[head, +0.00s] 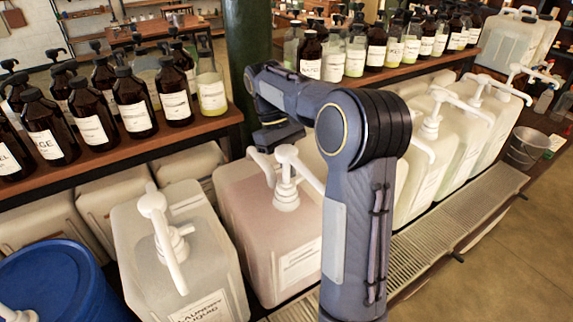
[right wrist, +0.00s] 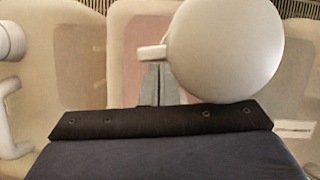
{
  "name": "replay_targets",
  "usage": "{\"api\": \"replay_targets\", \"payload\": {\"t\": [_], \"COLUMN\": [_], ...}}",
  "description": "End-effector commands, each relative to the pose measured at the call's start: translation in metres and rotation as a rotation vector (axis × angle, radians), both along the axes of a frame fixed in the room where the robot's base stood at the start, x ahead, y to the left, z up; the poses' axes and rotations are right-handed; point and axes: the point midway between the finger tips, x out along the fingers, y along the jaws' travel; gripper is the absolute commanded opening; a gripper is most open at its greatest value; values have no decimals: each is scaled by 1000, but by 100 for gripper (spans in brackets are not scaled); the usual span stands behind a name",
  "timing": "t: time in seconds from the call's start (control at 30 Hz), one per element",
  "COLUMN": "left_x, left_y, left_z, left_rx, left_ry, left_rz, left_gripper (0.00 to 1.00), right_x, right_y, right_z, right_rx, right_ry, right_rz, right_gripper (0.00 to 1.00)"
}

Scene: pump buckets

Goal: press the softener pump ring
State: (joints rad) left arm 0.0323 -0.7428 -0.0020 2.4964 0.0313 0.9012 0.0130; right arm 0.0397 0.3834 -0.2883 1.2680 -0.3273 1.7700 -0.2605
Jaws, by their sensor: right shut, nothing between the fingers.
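The pink-tinted canister (head: 240,210) stands in the middle of the row in the head view. Its label (head: 300,263) is too small to read, so I cannot confirm it is the softener. Its white pump (head: 287,195) stands upright. In the right wrist view the pump's round top (right wrist: 225,50) looms large, with a short stub (right wrist: 152,52) on its left. My right gripper (head: 276,137) is just above and behind the pump in the head view. Its fingers (right wrist: 159,85) are shut and empty, beside the round top; contact is unclear. My left gripper is out of view.
A clear canister (head: 185,240) with a white pump stands to the left, and more pump canisters (head: 430,160) stand to the right. A shelf of brown bottles (head: 130,100) runs behind. A blue barrel (head: 50,280) is at lower left, and a slatted grate (head: 440,235) runs along the front.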

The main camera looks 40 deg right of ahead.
Motion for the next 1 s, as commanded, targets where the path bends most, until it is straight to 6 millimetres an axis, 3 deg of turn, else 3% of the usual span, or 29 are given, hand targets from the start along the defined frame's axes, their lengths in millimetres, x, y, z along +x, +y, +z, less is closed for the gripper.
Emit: {"api": "replay_targets", "payload": {"t": [0.47, 0.57, 0.77, 1.0], "left_x": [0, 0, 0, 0], "left_y": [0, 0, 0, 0], "left_z": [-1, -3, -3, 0], "left_rx": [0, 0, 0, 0], "left_ry": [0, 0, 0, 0], "left_rz": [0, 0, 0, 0], "left_gripper": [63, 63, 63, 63], "right_x": [1, 5, 20, 26], "right_y": [4, 4, 4, 3], "right_z": [3, 12, 49, 65], "right_rx": [-1, -1, -2, 1], "right_ry": [-1, -4, -5, 3], "right_rz": [0, 0, 0, -1], "right_gripper": [0, 0, 0, 0]}}
